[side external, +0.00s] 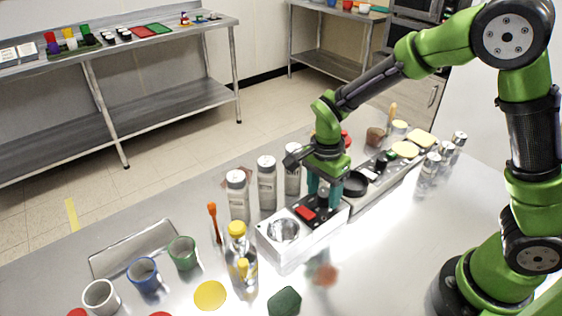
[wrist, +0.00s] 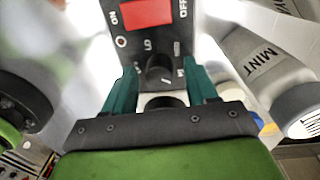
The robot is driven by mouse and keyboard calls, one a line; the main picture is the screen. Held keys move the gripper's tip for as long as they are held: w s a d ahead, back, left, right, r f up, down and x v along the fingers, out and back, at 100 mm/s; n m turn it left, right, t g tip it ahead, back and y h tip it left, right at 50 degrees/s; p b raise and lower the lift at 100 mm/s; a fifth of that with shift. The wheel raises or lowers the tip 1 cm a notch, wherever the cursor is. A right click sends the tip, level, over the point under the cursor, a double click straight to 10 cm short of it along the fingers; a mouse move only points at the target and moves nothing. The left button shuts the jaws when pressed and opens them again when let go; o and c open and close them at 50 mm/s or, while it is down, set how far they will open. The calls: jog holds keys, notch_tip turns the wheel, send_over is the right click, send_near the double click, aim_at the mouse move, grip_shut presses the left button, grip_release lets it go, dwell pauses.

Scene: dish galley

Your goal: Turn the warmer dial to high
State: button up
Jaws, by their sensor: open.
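The warmer (side external: 290,244) is a silvery box with a round well at its left and a dark control panel (side external: 318,208) at its right. In the wrist view the panel (wrist: 150,48) carries a red switch (wrist: 147,12) between ON and OFF marks. Below the switch is a black dial knob (wrist: 160,70) with small marks around it, hard to read. My gripper (side external: 324,200) points down over the panel. In the wrist view its two teal fingers (wrist: 161,88) are open, one on each side of the knob. I cannot tell whether they touch it.
Shaker bottles (side external: 267,184) stand behind the warmer, and one marked MINT (wrist: 262,62) is close to the right finger. A yellow-capped bottle (side external: 241,255) stands at the warmer's left. A tray row (side external: 372,196) adjoins on the right.

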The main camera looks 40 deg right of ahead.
aim_at(321, 191)
notch_tip(321, 191, up, 17)
jog(key=shift+w, duration=0.35)
dwell(0.4)
jog(key=s+d+r+n+t+y, duration=0.2)
jog(key=s+d+n+t, duration=0.2)
jog(key=s+n, duration=0.9)
jog(key=shift+t, duration=1.9)
